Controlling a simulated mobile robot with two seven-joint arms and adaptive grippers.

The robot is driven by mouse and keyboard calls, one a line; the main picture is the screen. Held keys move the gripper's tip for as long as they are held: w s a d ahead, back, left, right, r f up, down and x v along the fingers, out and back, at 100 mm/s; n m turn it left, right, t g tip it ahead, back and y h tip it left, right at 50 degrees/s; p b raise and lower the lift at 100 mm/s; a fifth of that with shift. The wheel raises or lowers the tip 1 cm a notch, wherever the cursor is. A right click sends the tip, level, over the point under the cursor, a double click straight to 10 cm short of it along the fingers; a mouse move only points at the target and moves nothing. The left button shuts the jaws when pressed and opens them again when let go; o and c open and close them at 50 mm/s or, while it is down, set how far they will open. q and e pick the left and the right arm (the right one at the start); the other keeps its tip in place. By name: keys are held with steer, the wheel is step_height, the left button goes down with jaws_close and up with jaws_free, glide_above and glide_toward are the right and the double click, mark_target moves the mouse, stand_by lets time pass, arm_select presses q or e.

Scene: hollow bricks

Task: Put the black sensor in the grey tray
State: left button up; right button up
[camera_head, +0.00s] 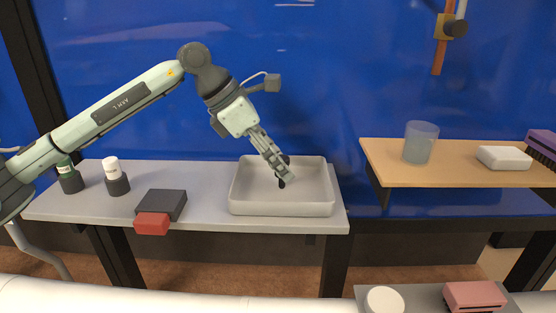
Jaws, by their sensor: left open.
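The grey tray (282,208) stands on the right end of the grey bench. My left gripper (289,177) reaches down from the upper left, with its fingers over the inside of the tray. It is open, though the gap between the fingers is hard to see from here. My right gripper is not in view.
On the bench (213,185), left of the tray, are a dark box (163,203) with a red block (152,223) at its front and two bottles in dark holders (117,184). A wooden shelf (455,172) at right holds a translucent cup (420,142) and a white box (504,158).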

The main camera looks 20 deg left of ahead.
arm_select(q)
steer(key=shift+r, duration=0.2)
steer(key=v, duration=1.2)
steer(key=shift+f, duration=0.1)
